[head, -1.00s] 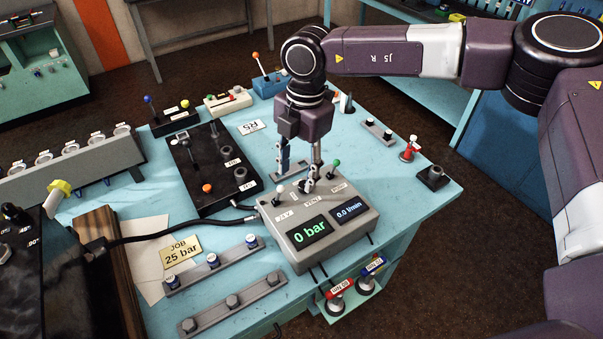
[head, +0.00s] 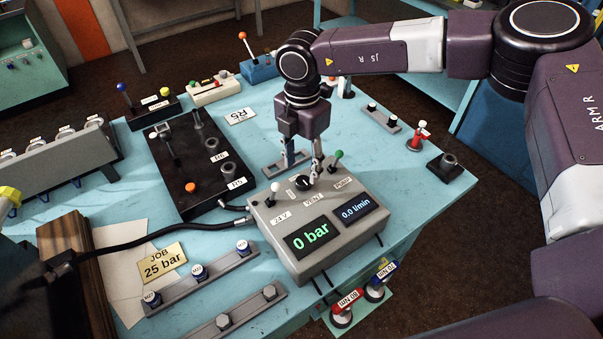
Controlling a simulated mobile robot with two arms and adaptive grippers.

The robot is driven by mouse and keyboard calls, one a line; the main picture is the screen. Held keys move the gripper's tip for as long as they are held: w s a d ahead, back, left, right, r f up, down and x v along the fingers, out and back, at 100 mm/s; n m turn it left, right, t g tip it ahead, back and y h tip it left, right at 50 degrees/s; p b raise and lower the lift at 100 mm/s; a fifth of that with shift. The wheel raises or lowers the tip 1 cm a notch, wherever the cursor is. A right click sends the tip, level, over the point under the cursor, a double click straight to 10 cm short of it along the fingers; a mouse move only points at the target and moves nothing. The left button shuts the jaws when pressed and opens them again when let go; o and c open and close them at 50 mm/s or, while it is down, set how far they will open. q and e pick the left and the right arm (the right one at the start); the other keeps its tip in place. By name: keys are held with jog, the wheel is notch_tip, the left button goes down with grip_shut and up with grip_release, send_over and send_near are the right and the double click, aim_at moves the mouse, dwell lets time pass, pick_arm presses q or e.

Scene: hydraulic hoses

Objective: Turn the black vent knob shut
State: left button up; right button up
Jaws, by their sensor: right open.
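The grey control box (head: 320,258) stands on the blue table, with screens reading "0 bar" and "0.0 l/min". The black vent knob (head: 302,183) sits on its top behind the VENT label, between a white-tipped lever (head: 275,188) marked JILV or similar and a green-tipped lever (head: 338,155) marked PUMP. My right gripper (head: 302,174) points down at the knob from above and behind. Its jaws are open, one finger to the left and one to the right; whether they touch the knob I cannot tell. My left gripper is out of view.
A black valve block (head: 195,205) with levers lies left of the box, with a black hose (head: 165,228) running left. A yellow job card (head: 162,262) reads 25 bar.

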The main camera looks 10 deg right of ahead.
aim_at(302, 181)
jog(key=f, duration=0.1)
jog(key=f+p, duration=0.1)
jog(key=f, duration=0.1)
jog(key=shift+s+f, duration=0.2)
jog(key=shift+f, duration=0.05)
jog(key=shift+w+f, duration=0.2)
jog(key=shift+f, duration=0.4)
jog(key=shift+s, duration=0.1)
jog(key=shift+c, duration=0.3)
jog(key=shift+c, duration=1.4)
jog(key=c, duration=0.8)
